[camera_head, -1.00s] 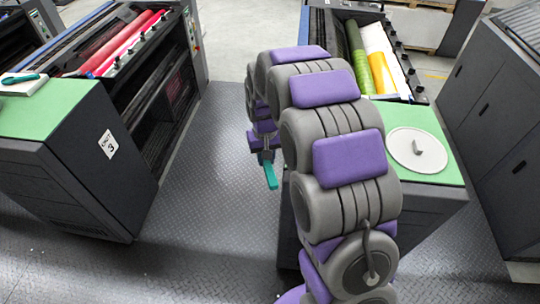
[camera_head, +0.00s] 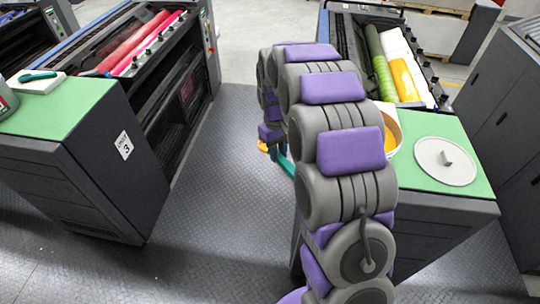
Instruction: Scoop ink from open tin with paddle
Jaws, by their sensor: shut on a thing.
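My gripper (camera_head: 270,135) is shut on a teal paddle (camera_head: 286,164), beyond my arm and over the aisle floor. The paddle's right end goes behind my arm. A small orange patch (camera_head: 263,146) shows just left of the gripper; I cannot tell whether it is ink on the paddle. The open tin (camera_head: 398,125) stands on the right green top, with orange-yellow ink (camera_head: 390,139) inside. My arm hides its left part. The gripper is left of the tin and apart from it.
A round white lid (camera_head: 446,161) with a small handle lies on the right green top (camera_head: 473,190). The left green top (camera_head: 85,103) bears a white pad with a teal tool (camera_head: 38,77) and a partly cropped tin (camera_head: 5,100). Rollers (camera_head: 380,68) lie behind the right top. The aisle floor (camera_head: 215,215) is clear.

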